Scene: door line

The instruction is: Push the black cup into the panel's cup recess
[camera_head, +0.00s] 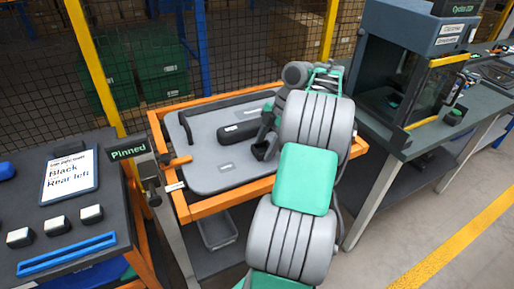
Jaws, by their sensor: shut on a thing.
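A light grey door panel (213,172) lies nearly flat in an orange frame in the middle of the view. My gripper (265,146) reaches down over the right part of the panel, its dark fingers shut. A small dark thing, seemingly the black cup, is between or just under the fingertips. It is too small and dark to tell its outline from the fingers. I cannot tell whether it touches the panel. I cannot make out the cup recess, and my arm hides the panel's right side.
A long black armrest-like part (241,131) lies on the panel left of my gripper. The orange frame (203,208) surrounds the panel. A machine (405,70) stands right. A mesh fence stands behind.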

